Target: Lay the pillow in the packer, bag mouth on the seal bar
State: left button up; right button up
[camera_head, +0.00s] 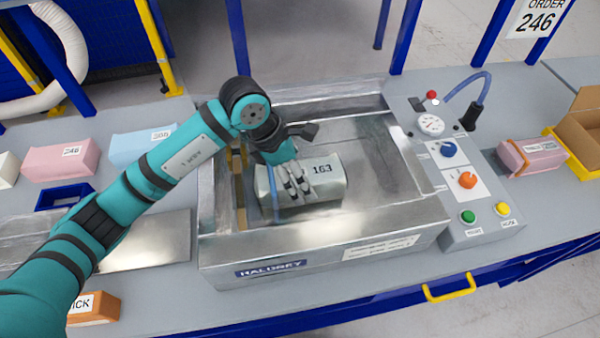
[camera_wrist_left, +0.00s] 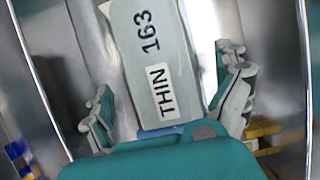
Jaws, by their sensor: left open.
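A pale grey-green pillow (camera_head: 327,172) marked 163 lies inside the metal packer (camera_head: 330,243), toward the left of its chamber. In the left wrist view the pillow (camera_wrist_left: 152,60) also shows the word THIN. A blue strip (camera_head: 272,192) is at the pillow's left end; it also shows at the near end in the wrist view (camera_wrist_left: 170,131). A tan bar (camera_head: 239,196) runs along the chamber's left side, apart from the strip. My left gripper (camera_head: 298,186) is over the pillow's left end, open, its fingers on either side in the wrist view. Contact is unclear.
A control panel (camera_head: 468,190) with gauge, knobs and buttons stands right of the packer. Pink (camera_head: 60,160) and light blue (camera_head: 143,147) blocks lie at left. An orange block (camera_head: 95,309) is at front left. A pink pack (camera_head: 532,158) and a cardboard box (camera_head: 580,127) are at right.

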pick_arm(q)
jog(key=b+v, duration=0.2)
jog(key=v, duration=0.8)
jog(key=shift+a+r, duration=0.2)
jog(key=shift+r, duration=0.1)
pick_arm(e)
jog(key=f, duration=0.2)
jog(key=shift+w+f, duration=0.2)
jog(key=shift+f, duration=0.1)
pick_arm(q)
jog(key=shift+s, duration=0.1)
pick_arm(e)
jog(key=shift+d, duration=0.15)
dwell(0.9)
